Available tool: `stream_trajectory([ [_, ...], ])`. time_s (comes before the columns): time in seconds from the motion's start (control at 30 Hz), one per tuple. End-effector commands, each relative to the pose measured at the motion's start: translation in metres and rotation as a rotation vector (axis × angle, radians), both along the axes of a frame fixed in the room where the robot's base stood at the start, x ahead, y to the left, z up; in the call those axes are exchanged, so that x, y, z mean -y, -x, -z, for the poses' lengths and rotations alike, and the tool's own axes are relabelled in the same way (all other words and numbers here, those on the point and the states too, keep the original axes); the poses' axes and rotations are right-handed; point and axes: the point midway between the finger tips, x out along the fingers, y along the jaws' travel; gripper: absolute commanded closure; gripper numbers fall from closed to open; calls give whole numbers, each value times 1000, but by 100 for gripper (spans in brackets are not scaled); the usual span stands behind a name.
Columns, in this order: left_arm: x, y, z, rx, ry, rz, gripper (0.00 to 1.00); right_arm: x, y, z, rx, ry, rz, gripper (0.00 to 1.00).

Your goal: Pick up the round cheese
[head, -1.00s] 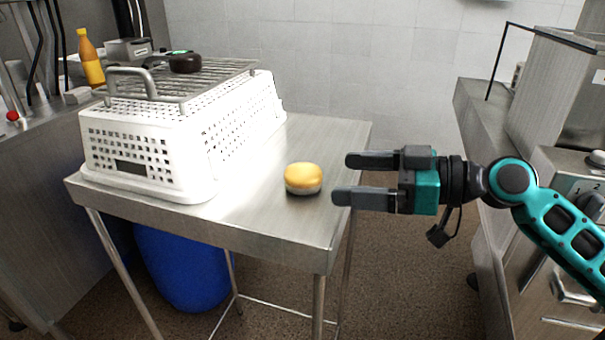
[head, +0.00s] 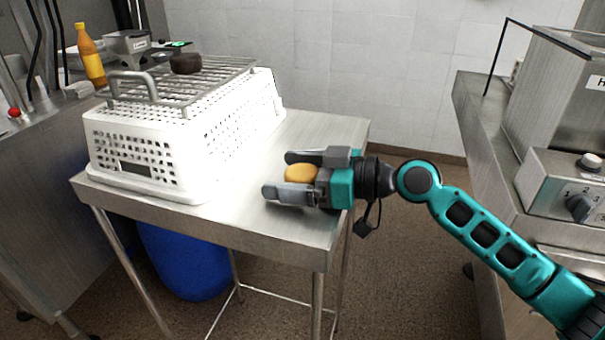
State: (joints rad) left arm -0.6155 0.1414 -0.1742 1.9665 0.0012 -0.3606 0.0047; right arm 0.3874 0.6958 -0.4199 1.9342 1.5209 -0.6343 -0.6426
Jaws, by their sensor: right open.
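The round cheese (head: 301,173), yellow-orange on top, sits on the steel table (head: 245,218) to the right of the white basket. My right gripper (head: 275,175) comes in from the right and is open, with one finger on the far side of the cheese and one on the near side. The near finger hides the lower part of the cheese. I cannot tell whether either finger touches it. My left gripper is not in view.
An upturned white perforated basket (head: 215,145) fills the table's left part, with a metal rack (head: 190,82) and a dark round item (head: 186,63) on top. A blue bin (head: 185,262) stands below. A steel counter (head: 480,130) is at right.

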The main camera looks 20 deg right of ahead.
Motion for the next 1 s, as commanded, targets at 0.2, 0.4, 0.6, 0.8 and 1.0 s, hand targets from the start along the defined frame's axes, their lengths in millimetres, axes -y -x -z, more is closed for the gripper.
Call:
stream_trajectory([
  [0.2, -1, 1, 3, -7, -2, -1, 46, 0, 0, 0, 0, 0, 0, 16],
  [0.4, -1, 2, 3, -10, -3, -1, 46, 1, 0, 0, 0, 0, 0, 35],
  [0.6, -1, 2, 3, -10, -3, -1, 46, 1, 0, 0, 0, 0, 0, 54],
  [0.8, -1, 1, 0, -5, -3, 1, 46, 1, 0, 0, 0, 0, 1, 71],
  [1.0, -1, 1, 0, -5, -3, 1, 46, 1, 0, -2, 2, 0, 1, 71],
])
